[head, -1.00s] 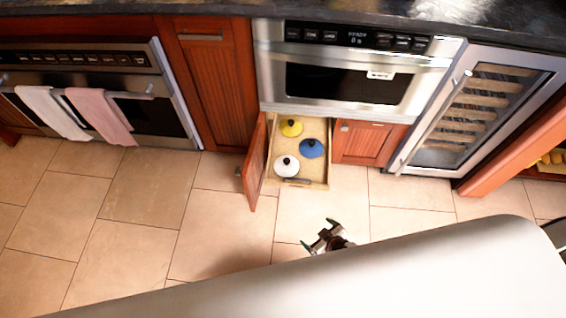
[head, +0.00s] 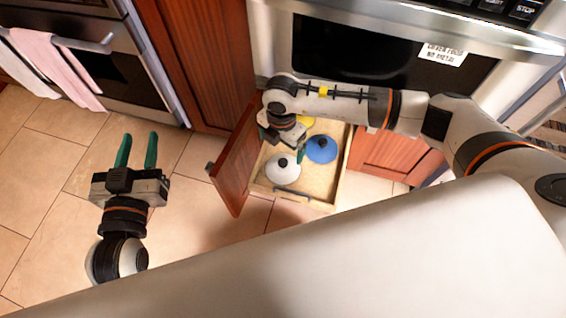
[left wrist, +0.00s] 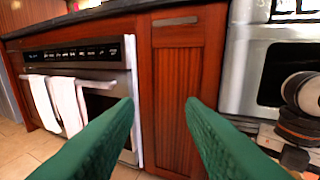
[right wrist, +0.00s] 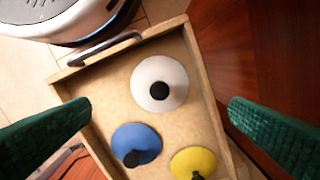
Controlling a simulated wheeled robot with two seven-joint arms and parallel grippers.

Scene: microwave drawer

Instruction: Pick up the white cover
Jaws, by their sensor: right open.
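The white cover (head: 281,172), a round lid with a black knob, lies in the open drawer near its front left. It also shows in the right wrist view (right wrist: 175,76), in the upper middle of the drawer. My right gripper (head: 283,150) is open above the drawer, over the white cover and apart from it. In the right wrist view its two green fingers (right wrist: 160,128) are spread wide with nothing between them. My left gripper (head: 137,140) is open and empty above the floor, left of the drawer; its fingers (left wrist: 165,105) point at the cabinets.
A blue lid (head: 322,149) and a yellow lid (head: 306,121) share the wooden drawer (head: 318,198) with the white cover. An open red-brown cabinet door (head: 236,165) stands along the drawer's left side. The microwave (head: 370,50) is above. The floor (head: 190,215) at left is clear.

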